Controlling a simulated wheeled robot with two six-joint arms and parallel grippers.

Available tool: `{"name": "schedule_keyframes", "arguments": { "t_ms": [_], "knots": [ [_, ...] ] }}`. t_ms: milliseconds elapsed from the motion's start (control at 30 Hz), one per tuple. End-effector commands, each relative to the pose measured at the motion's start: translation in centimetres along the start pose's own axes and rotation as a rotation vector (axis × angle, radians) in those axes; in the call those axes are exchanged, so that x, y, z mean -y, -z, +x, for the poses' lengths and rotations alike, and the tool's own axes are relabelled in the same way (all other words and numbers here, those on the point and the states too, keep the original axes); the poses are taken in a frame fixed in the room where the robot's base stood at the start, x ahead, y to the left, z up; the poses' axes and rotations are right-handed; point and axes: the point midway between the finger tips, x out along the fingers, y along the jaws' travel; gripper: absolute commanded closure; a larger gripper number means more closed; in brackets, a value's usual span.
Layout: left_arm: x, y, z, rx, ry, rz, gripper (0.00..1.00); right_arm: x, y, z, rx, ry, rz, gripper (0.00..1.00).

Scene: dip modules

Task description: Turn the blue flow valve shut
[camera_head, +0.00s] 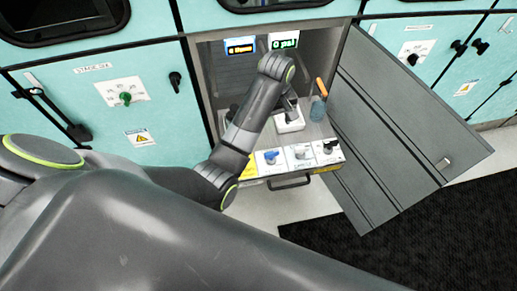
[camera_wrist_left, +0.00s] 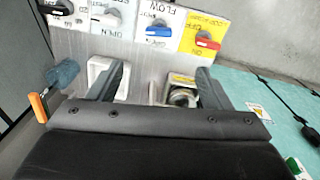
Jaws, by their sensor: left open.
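The blue flow valve (camera_head: 271,156) is a small blue-handled knob on the white front panel of the pulled-out drawer. In the left wrist view the blue valve (camera_wrist_left: 158,28) sits beside the word FLOW, beyond my fingertips. My left gripper (camera_head: 291,108) reaches into the open cabinet above the drawer, behind the panel, and its fingers are partly hidden in the head view. In the wrist view my left gripper (camera_wrist_left: 160,82) is open, with nothing held between its fingers, apart from the blue valve. My right gripper is not in view.
An orange-handled brush (camera_head: 320,90) is at the drawer's right. The open grey door (camera_head: 400,130) stands to the right. Two small displays (camera_head: 284,40) are above.

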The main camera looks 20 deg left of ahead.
Motion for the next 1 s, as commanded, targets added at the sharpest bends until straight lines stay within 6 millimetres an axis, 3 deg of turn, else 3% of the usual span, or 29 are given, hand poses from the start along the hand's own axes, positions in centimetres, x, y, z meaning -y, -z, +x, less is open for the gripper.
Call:
{"name": "schedule_keyframes", "arguments": {
  "t_ms": [167, 300, 800, 1000],
  "knots": [
    [-0.4, -0.3, 0.7, -0.008, 0.008, -0.033, 0.27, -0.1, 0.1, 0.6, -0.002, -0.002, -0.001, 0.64],
    [-0.3, -0.3, 3.2, -0.006, 0.010, -0.031, 0.27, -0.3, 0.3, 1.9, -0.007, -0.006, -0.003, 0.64],
    [-0.2, -0.1, 13.0, -0.006, 0.011, -0.029, 0.27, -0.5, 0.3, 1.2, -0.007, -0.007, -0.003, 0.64],
    [-0.2, -0.1, 15.7, -0.008, 0.010, -0.029, 0.27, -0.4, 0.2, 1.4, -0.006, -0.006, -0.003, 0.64]
  ]
}}
